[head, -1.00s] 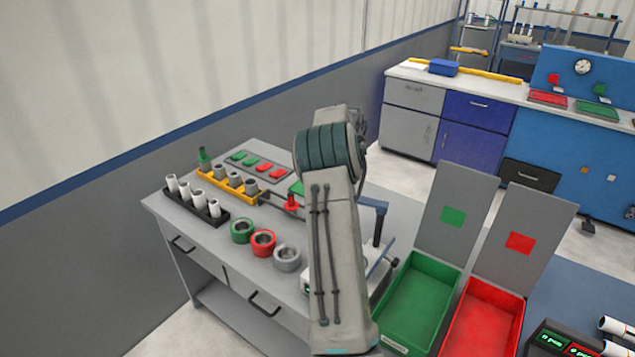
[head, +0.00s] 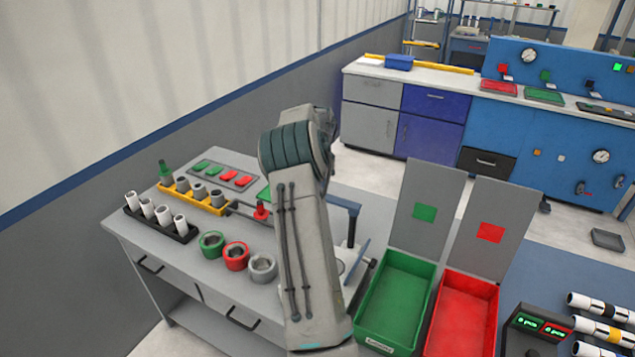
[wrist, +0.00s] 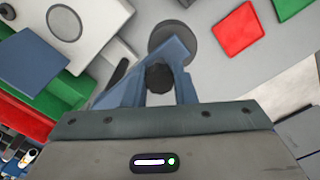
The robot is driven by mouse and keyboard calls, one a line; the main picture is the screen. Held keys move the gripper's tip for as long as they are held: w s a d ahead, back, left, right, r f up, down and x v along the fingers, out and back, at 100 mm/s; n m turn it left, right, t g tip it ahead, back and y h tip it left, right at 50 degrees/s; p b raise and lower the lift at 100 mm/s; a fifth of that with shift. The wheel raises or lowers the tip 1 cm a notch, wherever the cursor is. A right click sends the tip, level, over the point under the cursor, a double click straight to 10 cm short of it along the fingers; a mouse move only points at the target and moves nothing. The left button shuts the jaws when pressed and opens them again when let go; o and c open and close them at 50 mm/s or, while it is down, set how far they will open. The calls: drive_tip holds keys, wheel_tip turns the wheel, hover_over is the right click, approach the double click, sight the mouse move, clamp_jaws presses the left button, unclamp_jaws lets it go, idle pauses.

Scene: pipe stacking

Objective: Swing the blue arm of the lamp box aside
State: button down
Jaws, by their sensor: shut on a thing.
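The blue arm (head: 343,202) of the lamp box shows in the head view as a short bar on top of a dark upright post (head: 351,232), just right of my own arm. The lamp box's pale top (head: 350,257) is mostly hidden behind my arm there. In the wrist view, my gripper (wrist: 158,82) is shut on the blue arm (wrist: 174,48), with a dark round knob (wrist: 159,77) between the fingers. A dark grey disc shows beyond it. My gripper is hidden in the head view.
Green (head: 211,244), red (head: 236,256) and grey (head: 262,267) rings stand on the grey table left of my arm. A green bin (head: 359,319) and a red bin (head: 434,325) stand close on the right. White pipes sit in a black rack (head: 185,238).

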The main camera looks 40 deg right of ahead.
drive_tip(key=c, duration=1.2)
unclamp_jaws()
drive_tip(key=shift+w+d+r, duration=0.2)
drive_tip(key=shift+w+d, duration=0.05)
drive_tip(key=shift+f, duration=0.1)
drive_tip(key=shift+s+a, duration=0.1)
wheel_tip(320, 180, up, 14)
drive_tip(key=shift+f+b, duration=0.1)
drive_tip(key=shift+b, duration=0.55)
